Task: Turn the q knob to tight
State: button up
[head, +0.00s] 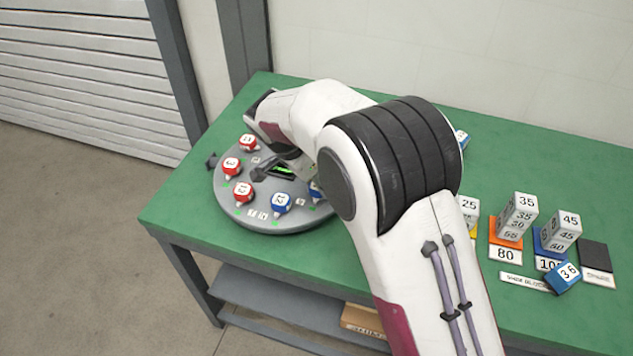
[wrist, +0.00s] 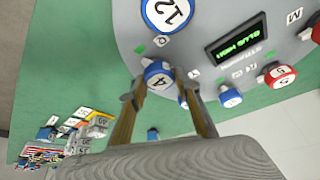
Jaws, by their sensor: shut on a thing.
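The round grey panel (head: 238,197) sits on the green table and carries several red and blue knobs with white numbered tops. In the wrist view my gripper (wrist: 160,84) has its two fingers on either side of a blue knob (wrist: 157,69) with a white top near the panel's edge, shut on it. The letter of this knob is too small to read surely, so I cannot tell whether it is the q knob. A small screen (wrist: 236,36) shows green text, upside down. In the head view my arm hides part of the panel and my fingertips.
Another blue knob, marked 12 (wrist: 167,12), and a red knob (wrist: 279,73) are near the held one. Numbered blocks (head: 517,212) stand on coloured cards at the table's right. A blue block marked 36 (head: 564,277) lies at the front. The table's left corner is clear.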

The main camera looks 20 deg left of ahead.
jog(key=shift+m, duration=0.3)
jog(key=o, duration=1.1)
jog(key=shift+o, duration=0.2)
jog(key=shift+n, duration=0.6)
jog(key=shift+d+n+y, duration=0.1)
jog(key=shift+n+y, duration=0.5)
jog(key=shift+n, duration=0.7)
jog(key=shift+d+n+t+y, duration=0.1)
jog(key=shift+n+t+y, duration=0.35)
jog(key=shift+n, duration=1.25)
jog(key=shift+n+g+y, duration=0.25)
jog(key=shift+n+y, duration=0.2)
jog(key=shift+n, duration=0.25)
jog(key=shift+d+n+g+y, duration=0.15)
jog(key=shift+n+y, duration=0.25)
jog(key=shift+n, duration=0.75)
jog(key=shift+a+n+g+y, duration=0.1)
jog(key=shift+n+g+y, duration=0.25)
jog(key=shift+n, duration=0.8)
